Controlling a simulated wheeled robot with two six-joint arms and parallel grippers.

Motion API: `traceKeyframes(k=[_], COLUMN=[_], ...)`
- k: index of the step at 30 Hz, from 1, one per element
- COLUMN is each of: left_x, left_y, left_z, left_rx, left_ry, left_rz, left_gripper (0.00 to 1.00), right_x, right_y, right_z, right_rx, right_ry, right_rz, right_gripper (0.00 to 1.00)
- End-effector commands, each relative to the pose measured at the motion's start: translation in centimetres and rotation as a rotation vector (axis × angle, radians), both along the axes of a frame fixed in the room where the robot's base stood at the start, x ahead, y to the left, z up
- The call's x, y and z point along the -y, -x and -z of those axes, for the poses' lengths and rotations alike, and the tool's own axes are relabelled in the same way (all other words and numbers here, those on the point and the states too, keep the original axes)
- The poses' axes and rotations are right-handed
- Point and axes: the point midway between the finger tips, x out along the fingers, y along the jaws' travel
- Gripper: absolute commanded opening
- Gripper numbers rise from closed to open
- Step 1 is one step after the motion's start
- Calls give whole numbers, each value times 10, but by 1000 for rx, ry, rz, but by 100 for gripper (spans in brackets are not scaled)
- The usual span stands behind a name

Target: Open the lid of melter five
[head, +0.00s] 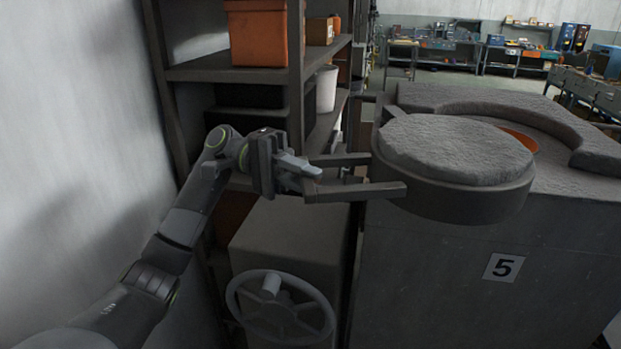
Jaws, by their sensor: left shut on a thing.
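Melter five (450,285) is a large grey block with a "5" plate on its front. Its round, thick lid (455,155) has a rough grey top and sits off to the left of the opening, overhanging the melter's front left edge. An orange strip of the opening (520,140) shows at the lid's right. Two bars of the lid's handle (365,191) reach left from the lid. My left gripper (308,178) is shut on the end of this handle; its fingers partly hide the grip. My right gripper is not in view.
A dark shelf rack (235,75) with an orange bin (258,35) and a white bucket (326,88) stands behind my left arm. A grey box with a handwheel (280,308) stands below the gripper. A pale wall is at left.

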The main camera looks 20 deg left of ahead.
Motion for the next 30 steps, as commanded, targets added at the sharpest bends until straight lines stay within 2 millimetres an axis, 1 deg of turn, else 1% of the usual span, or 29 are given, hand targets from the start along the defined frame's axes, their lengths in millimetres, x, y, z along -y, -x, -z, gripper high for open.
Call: traceKeyframes(k=[3, 14, 15, 19, 30], left_x=[-2, -2, -2, -1, 0], left_y=[-2, -2, -2, -1, -1], left_z=[-2, -2, -2, -1, -1], left_rx=[0, 1, 1, 0, 0], left_ry=[1, 1, 1, 1, 0], left_rz=[-5, -5, -6, -4, -1], left_gripper=[0, 0, 22, 38, 38], right_x=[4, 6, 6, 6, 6], right_y=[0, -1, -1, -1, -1], right_z=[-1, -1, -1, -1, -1], right_rx=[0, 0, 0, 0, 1], right_ry=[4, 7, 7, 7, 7], right_rz=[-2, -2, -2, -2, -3], right_gripper=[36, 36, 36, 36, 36])
